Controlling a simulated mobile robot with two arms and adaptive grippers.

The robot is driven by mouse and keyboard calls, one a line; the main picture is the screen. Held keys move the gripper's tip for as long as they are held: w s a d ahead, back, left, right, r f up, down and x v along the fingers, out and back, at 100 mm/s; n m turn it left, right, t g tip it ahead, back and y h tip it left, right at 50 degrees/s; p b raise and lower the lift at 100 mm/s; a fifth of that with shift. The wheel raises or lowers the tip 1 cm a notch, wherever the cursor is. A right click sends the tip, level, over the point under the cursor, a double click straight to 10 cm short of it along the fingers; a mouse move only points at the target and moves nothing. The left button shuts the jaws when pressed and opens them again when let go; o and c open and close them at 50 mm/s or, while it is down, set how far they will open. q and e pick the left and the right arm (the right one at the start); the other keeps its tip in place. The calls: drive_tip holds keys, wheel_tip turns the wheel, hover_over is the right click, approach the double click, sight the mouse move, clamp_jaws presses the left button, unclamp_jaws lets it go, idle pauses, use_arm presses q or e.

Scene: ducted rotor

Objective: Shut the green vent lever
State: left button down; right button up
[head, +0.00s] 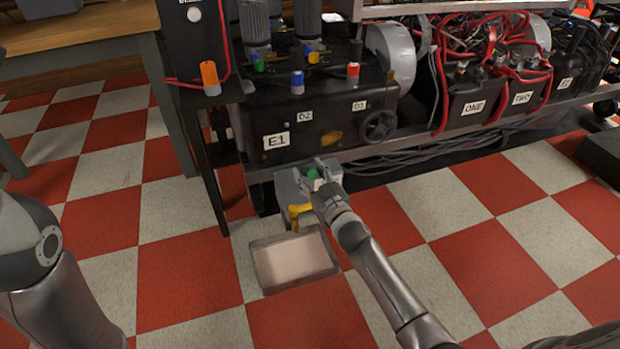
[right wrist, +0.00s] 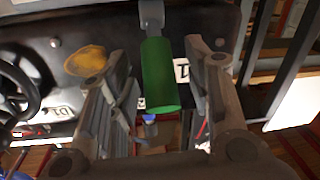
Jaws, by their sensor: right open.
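The green vent lever (head: 311,174) shows in the head view as a small green patch at my right gripper, below the front of the black machine. In the right wrist view the green handle (right wrist: 159,80) hangs from a grey stem between the two fingers. My right gripper (head: 317,168) is open around the handle, with visible gaps on both sides in the wrist view. It partly hides the lever in the head view. My left arm shows at the left edge of the head view, but its gripper is out of view.
The black machine (head: 283,117) carries labels, a handwheel (head: 380,125) and coloured knobs. A grey box with a yellow handle (head: 298,212) stands below it, and a pale tray (head: 295,262) lies in front. Batteries with red cables are at right. Checkered floor is open in front.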

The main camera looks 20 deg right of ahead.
drive_tip(key=shift+w, duration=0.2)
clamp_jaws()
drive_tip(key=shift+r, duration=0.1)
